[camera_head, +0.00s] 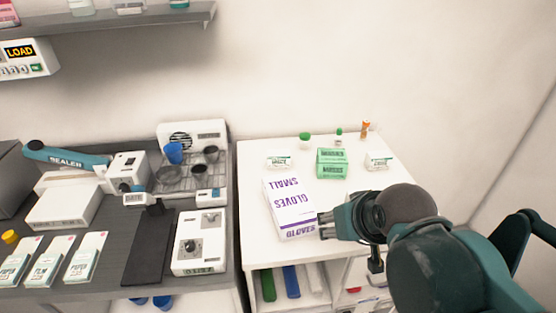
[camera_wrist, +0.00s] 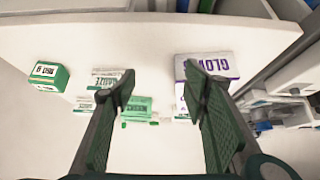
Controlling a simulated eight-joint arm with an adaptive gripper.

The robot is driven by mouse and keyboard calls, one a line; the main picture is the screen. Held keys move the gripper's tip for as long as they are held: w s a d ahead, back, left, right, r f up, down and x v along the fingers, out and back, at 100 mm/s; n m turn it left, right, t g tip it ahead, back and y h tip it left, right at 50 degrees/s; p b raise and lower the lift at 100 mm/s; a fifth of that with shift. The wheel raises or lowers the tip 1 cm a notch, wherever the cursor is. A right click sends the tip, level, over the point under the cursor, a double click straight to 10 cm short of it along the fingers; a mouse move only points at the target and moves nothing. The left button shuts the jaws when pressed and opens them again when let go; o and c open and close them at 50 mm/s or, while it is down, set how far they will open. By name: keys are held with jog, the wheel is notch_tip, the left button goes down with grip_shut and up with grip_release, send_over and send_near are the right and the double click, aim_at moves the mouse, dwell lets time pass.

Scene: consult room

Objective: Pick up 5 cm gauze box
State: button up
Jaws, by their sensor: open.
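Small white boxes with green print stand on the white table top (camera_head: 325,190). In the head view one (camera_head: 279,160) is at the back left and another (camera_head: 379,161) at the back right. In the wrist view a white box (camera_wrist: 112,72) reads "GAUZE", and another green-and-white box (camera_wrist: 48,76) stands farther left. The sizes are too small to read, so I cannot tell which is the 5 cm gauze box. My gripper (camera_wrist: 158,84) is open and empty, its fingers spread above the table. In the head view my gripper (camera_head: 322,226) is beside the glove box; my arm hides the table's right front.
The purple-and-white glove box (camera_head: 289,208) lies at the table's left. A green box (camera_head: 332,163) stands at the back middle, with small bottles behind it. A grey bench (camera_head: 110,289) with a sealer and other devices is at left. Bare table lies between the boxes.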

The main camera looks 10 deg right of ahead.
jog(key=w+a+r+m+g+p, duration=0.15)
jog(key=w+r+m+p, duration=0.25)
jog(key=w+r+p, duration=0.4)
jog(key=m+g+h+p, duration=0.4)
jog(key=m+g+p, duration=0.2)
jog(key=m+p, duration=0.8)
send_over(271, 153)
jog(key=f, duration=0.5)
jog(key=shift+s+d, duration=0.3)
jog(key=shift+w+a+f+m+h, duration=0.3)
jog(key=shift+w+a+f+m, duration=0.1)
jog(key=shift+f, duration=0.25)
